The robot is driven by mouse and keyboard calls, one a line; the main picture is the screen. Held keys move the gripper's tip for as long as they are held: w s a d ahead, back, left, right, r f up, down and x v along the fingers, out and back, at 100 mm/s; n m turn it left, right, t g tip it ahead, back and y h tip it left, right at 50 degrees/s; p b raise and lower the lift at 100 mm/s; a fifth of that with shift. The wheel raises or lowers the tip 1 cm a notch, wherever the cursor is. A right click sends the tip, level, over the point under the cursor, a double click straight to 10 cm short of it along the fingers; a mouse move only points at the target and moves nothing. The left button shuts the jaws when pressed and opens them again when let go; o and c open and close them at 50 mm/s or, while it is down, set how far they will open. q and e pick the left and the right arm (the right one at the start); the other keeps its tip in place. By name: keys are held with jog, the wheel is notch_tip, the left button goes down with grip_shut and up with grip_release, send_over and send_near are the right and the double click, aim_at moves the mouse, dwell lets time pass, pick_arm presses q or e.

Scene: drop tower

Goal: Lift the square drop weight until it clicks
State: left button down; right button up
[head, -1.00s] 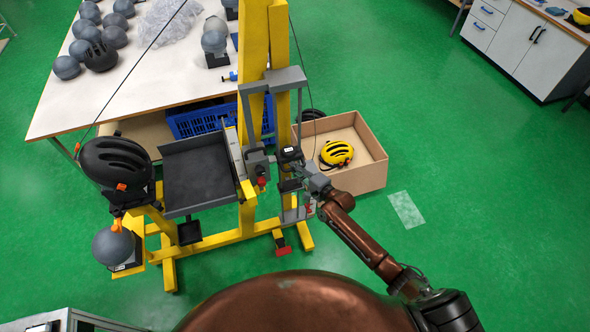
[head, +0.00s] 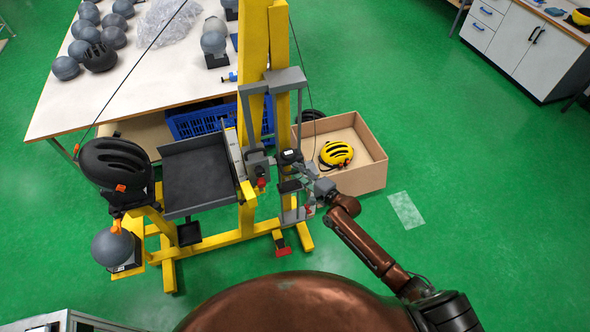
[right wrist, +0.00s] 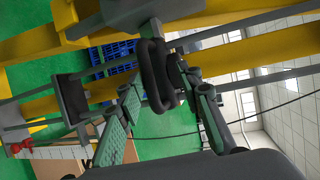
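The drop tower's yellow frame (head: 255,100) stands left of my right arm. A dark block with a small white label (head: 290,156), apparently the square drop weight, sits low on its right-hand upright. My right gripper (head: 301,168) is just right of and below this block. In the right wrist view a black loop handle (right wrist: 155,75) stands between the spread fingers of the right gripper (right wrist: 163,88). The fingers look open, and I cannot tell whether either touches the handle. My left gripper is not in view.
A box (head: 370,178) with a yellow helmet (head: 336,154) stands right of the tower. A dark platform (head: 195,180) and a black helmet (head: 114,162) are to the left. A table (head: 130,70) stands behind.

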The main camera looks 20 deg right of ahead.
jog(key=v, duration=0.9)
jog(key=shift+s+d, duration=0.15)
jog(key=shift+s, duration=0.05)
